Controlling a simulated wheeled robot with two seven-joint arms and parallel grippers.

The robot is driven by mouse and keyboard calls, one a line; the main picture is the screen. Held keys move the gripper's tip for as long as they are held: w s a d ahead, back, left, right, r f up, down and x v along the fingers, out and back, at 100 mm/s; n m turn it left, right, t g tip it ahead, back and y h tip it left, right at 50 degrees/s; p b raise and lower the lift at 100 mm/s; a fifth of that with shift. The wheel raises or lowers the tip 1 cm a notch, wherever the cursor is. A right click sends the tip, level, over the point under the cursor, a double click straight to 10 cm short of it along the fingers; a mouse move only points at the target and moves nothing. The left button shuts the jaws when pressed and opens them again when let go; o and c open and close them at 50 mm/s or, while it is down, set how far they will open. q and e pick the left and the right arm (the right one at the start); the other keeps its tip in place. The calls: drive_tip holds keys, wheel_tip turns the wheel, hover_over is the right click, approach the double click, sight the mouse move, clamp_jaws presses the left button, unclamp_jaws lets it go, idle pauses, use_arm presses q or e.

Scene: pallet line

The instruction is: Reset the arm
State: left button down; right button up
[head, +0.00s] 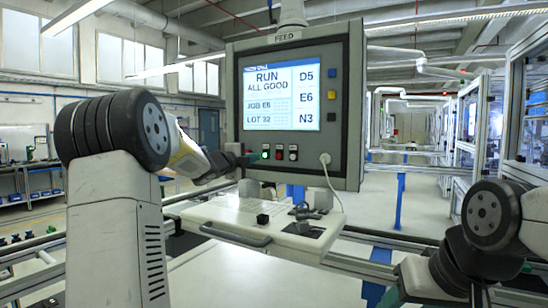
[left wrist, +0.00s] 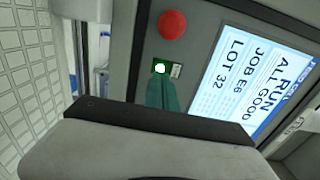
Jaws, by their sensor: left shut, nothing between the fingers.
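The control panel (head: 342,160) hangs in the middle of the head view. Its screen (head: 282,95) reads RUN, ALL GOOD, JOB E6, LOT 32. Below the screen is a row of small buttons, with a lit green button (head: 265,152) at the left. My left gripper (head: 246,158) is shut and empty, its teal fingertips close to that button. In the left wrist view the teal fingertips (left wrist: 162,92) point at a brightly lit button (left wrist: 160,68); I cannot tell whether they touch it. A teal tip of my right gripper (head: 391,298) shows at the bottom edge, mostly hidden.
A red round button (left wrist: 172,25) sits on the panel near the lit button. A white shelf (head: 270,225) with a keyboard and a dark handle juts out below the panel. Rails run across in front. Glazed machine cabinets (head: 530,100) stand at the right, a workbench (head: 30,180) at the left.

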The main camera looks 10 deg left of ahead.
use_arm(q)
drive_tip(key=shift+s, duration=0.1)
drive_tip(key=s+f+n+g+y, duration=0.25)
drive_tip(key=s+n+y, duration=0.45)
drive_tip(key=s+n, duration=0.7)
drive_tip(key=s+d+f+n+g+h, duration=0.1)
drive_tip(key=s+f, duration=0.4)
drive_tip(key=s, duration=0.5)
drive_tip(key=s+d+f+n+g+h, duration=0.1)
drive_tip(key=s+d+f+n+g, duration=0.3)
drive_tip(key=s, duration=0.6)
drive_tip(key=s+d+f+n+g+h, duration=0.1)
drive_tip(key=s+d+f+n+g, duration=0.1)
drive_tip(key=s+f, duration=0.5)
drive_tip(key=s+g, duration=0.1)
drive_tip(key=s, duration=0.2)
drive_tip(key=shift+s+d, duration=0.15)
drive_tip(key=shift+d, duration=0.25)
drive_tip(key=shift+f, duration=0.1)
